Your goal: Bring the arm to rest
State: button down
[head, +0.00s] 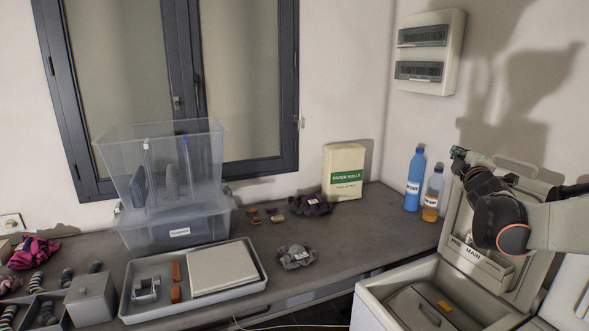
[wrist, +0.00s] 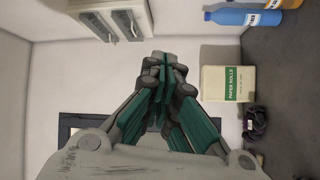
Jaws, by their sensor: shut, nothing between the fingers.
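My gripper (head: 459,154) is raised at the right of the head view, above the open lid of the toploader marked MAIN (head: 487,262). In the wrist view, its green-padded fingers (wrist: 166,66) come together with nothing between them. My arm comes in from the right edge and hides part of the lid. The gripper touches nothing that I can see.
Blue (head: 414,180) and orange (head: 432,195) bottles stand left of the lid. A paper rolls box (head: 344,172), stacked clear bins (head: 172,235) and a grey tray (head: 140,312) are on the counter. A breaker box (head: 430,52) hangs on the wall. The air left of my gripper is clear.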

jog(key=s+a+f+m+g+y+b, duration=0.1)
jog(key=s+a+f+m+g, duration=0.15)
jog(key=s+a, duration=0.4)
jog(key=s+a+f+m+g, duration=0.25)
jog(key=s+a, duration=0.25)
jog(key=a, duration=0.3)
jog(key=s+a+f+m+g+y+b, duration=0.1)
jog(key=s+a+f+m+g, duration=0.1)
jog(key=s+a+f, duration=0.3)
jog(key=s+a+f+m+g+y, duration=0.2)
jog(key=s+a+f, duration=0.2)
jog(key=s+f, duration=0.4)
jog(key=s+a+f+m+g+y+b, duration=0.1)
jog(key=s+a+f, duration=0.4)
jog(key=s, duration=0.9)
jog(key=shift+s+a+f+m+g+y+b, duration=0.35)
jog(key=shift+f+m+g, duration=0.15)
jog(key=shift+f+m, duration=0.35)
jog(key=shift+d+f+n, duration=0.1)
jog(key=shift+n, duration=0.15)
